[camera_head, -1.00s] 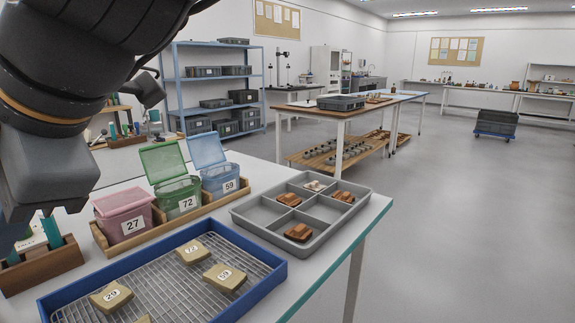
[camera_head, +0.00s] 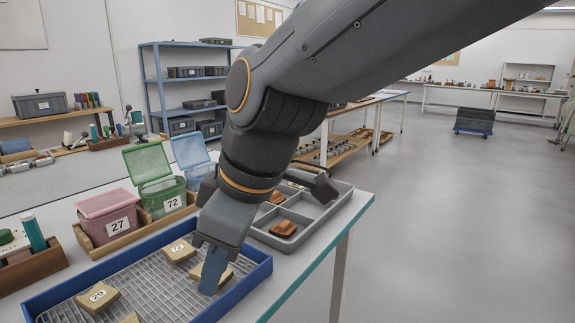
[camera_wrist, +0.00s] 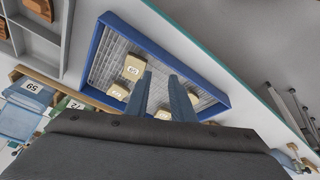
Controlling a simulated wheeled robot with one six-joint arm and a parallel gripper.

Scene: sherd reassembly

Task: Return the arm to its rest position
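My gripper (camera_head: 211,283) hangs fingers-down over the blue-rimmed mesh tray (camera_head: 253,276) in the head view. In the wrist view my gripper (camera_wrist: 162,80) has its two blue-grey fingers apart, with only the mesh and tray seen between their tips. Tan sherds lie on the mesh: one marked 29 (camera_head: 97,296), one marked 73 (camera_head: 179,250), and one partly hidden behind the fingers (camera_head: 223,280). Another is cut off at the picture's bottom edge. In the wrist view one sherd (camera_wrist: 134,67) lies just left of the fingers. My arm crosses the upper right of the head view.
Behind the tray stand a pink box marked 27 (camera_head: 108,217), lid shut, a green box marked 72 (camera_head: 167,197), and a blue box (camera_head: 197,174), both lids up. A grey divided tray (camera_head: 335,206) with brown sherds is partly hidden by my arm. Open floor lies right.

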